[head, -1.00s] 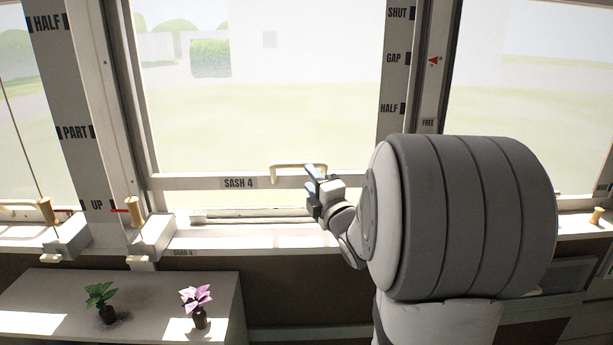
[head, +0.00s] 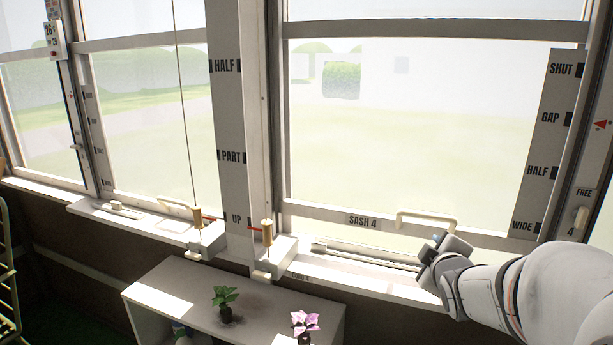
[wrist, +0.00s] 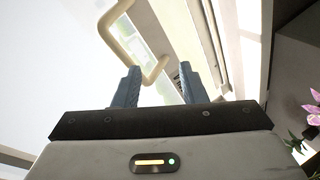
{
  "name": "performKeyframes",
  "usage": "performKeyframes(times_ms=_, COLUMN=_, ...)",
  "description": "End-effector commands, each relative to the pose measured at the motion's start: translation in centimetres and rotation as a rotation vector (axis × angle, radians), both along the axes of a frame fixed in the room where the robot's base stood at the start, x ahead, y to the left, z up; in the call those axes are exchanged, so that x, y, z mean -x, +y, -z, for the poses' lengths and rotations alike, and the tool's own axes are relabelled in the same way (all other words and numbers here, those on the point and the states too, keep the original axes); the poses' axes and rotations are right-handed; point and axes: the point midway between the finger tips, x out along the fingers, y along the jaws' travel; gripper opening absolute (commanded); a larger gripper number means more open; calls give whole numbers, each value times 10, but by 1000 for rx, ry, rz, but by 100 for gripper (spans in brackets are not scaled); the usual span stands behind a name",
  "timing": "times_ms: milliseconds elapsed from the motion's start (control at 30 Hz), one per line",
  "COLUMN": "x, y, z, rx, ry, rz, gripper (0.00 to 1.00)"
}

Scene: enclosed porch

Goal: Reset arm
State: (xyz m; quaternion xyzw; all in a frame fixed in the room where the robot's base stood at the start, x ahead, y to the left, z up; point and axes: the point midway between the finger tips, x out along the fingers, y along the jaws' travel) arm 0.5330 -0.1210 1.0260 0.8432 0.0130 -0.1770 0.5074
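My gripper (head: 436,246) is at the lower right in the head view, just below and beside the cream handle (head: 427,218) on the lower rail of the window labelled SASH 4 (head: 363,221). In the wrist view my gripper (wrist: 158,88) has its two blue-grey fingers apart with nothing between them held. The cream handle (wrist: 128,42) shows beyond the fingers there, its lower end seen near the gap. I cannot tell whether the gripper touches the handle.
A shelf (head: 180,299) stands below the sill with a green plant (head: 225,303) and a pink-leaved plant (head: 304,325) on it. Brass-coloured pegs (head: 267,233) stand on blocks on the sill. A rack (head: 8,260) is at the far left.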

Motion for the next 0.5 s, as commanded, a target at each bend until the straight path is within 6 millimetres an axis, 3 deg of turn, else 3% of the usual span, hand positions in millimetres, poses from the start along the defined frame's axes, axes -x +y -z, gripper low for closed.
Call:
performKeyframes(times_ms=33, x=12, y=10, z=-9, rx=-81, ry=60, rz=37, gripper=38)
performKeyframes(times_ms=167, x=49, y=31, z=-2, rx=-304, ry=234, rz=169, gripper=38)
performKeyframes(times_ms=500, x=178, y=98, z=2, rx=-744, ry=683, rz=554, gripper=38)
